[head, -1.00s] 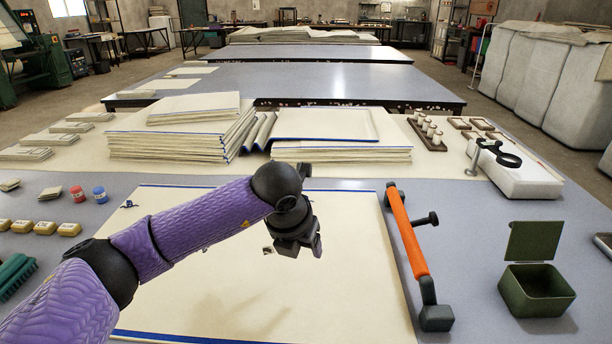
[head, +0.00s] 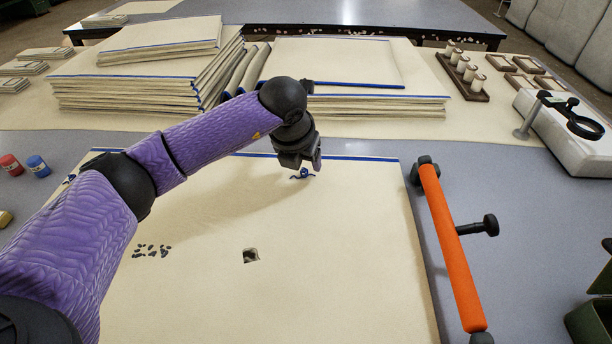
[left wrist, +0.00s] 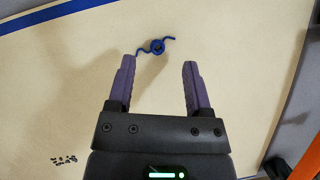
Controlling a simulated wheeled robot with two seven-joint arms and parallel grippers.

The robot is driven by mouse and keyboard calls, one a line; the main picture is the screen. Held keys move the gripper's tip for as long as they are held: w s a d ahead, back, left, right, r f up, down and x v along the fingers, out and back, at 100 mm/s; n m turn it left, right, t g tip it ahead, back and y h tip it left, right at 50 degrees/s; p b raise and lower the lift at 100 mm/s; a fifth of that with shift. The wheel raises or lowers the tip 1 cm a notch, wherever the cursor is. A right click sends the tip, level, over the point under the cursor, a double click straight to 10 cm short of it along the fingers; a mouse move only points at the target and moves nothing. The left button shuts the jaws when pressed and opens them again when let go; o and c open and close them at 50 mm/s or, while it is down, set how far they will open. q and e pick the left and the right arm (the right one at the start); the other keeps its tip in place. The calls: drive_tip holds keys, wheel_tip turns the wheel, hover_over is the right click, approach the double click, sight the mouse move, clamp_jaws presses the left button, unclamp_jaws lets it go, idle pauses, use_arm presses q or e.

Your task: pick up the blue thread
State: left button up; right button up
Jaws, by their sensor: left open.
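The blue thread (head: 303,174) is a small dark-blue coil with loose ends. It lies on the cream cloth (head: 330,270), near the cloth's far blue-striped edge. In the left wrist view the thread (left wrist: 157,46) lies on the cloth just beyond the fingertips, roughly centred between them. My left gripper (head: 302,166) is open, pointing down over the cloth right beside the thread; it also shows in the left wrist view (left wrist: 158,62) with both fingers apart and nothing between them. My right gripper is not in view.
A small hole with a dark mark (head: 250,256) and several dark specks (head: 152,250) are on the cloth. An orange-handled tool (head: 450,245) lies along its right side. Stacks of folded cloth (head: 350,105) stand behind. A green box (head: 592,320) is at the right.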

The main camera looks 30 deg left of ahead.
sight(304, 168)
use_arm(q)
drive_tip(key=b+x, duration=0.1)
drive_tip(key=x, duration=0.2)
drive_tip(key=shift+f, duration=0.25)
drive_tip(key=shift+w+a+r, duration=0.1)
drive_tip(key=shift+r, duration=0.1)
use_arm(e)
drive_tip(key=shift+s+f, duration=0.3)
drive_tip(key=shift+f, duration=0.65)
use_arm(q)
drive_tip(key=shift+c, duration=0.3)
clamp_jaws()
